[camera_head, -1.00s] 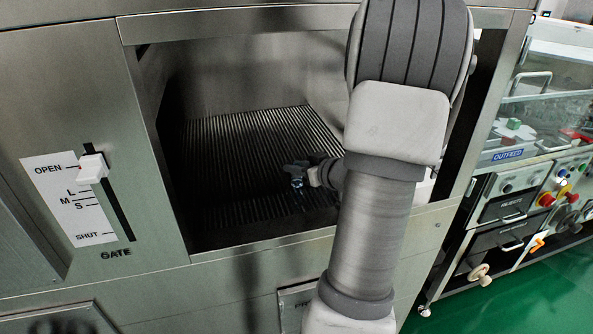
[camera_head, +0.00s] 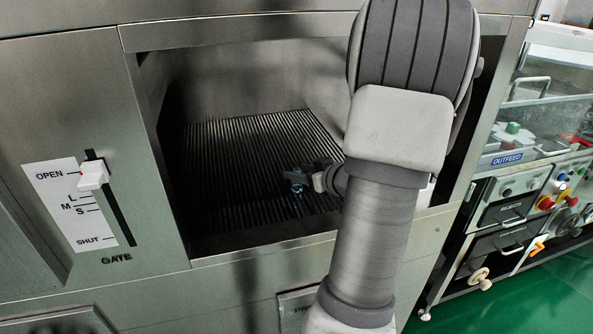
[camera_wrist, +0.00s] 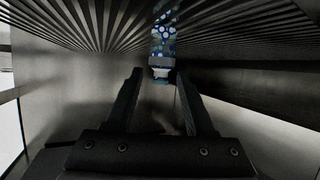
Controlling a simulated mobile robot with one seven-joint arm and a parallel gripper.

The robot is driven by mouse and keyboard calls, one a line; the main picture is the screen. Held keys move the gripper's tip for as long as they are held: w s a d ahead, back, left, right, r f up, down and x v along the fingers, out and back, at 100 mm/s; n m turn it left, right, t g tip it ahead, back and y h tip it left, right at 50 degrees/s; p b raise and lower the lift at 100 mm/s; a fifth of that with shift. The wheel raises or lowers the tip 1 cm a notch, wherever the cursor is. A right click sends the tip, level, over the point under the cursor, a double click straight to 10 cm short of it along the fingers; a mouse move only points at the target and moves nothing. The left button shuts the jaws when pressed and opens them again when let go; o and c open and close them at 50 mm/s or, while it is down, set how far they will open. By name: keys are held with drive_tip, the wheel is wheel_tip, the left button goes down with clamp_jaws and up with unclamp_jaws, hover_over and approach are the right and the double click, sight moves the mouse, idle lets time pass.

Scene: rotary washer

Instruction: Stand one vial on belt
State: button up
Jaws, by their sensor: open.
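A vial (camera_wrist: 162,45) with a blue, white-dotted body shows at the top middle of the wrist view, against the ribbed belt (camera_wrist: 75,22). Its narrower end points toward my gripper. My gripper (camera_wrist: 158,72) is open, its two fingers spread, with that end at or just beyond the fingertips. I cannot tell whether they touch. In the head view my gripper (camera_head: 297,178) is inside the washer opening over the ribbed belt (camera_head: 235,150). The vial is small and dim there, at or just below my gripper, and how firmly it stands is unclear.
A steel frame surrounds the opening, with a front sill (camera_head: 300,243) below my arm. The gate lever (camera_head: 93,176) at the left is at OPEN. The belt left of my gripper looks clear. An outfeed panel (camera_head: 507,160) stands at the right.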

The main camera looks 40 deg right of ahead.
drive_tip(key=p+v, duration=0.2)
drive_tip(key=v, duration=0.8)
drive_tip(key=shift+s+r, duration=0.2)
drive_tip(key=shift+s, duration=0.05)
drive_tip(key=shift+w, duration=0.1)
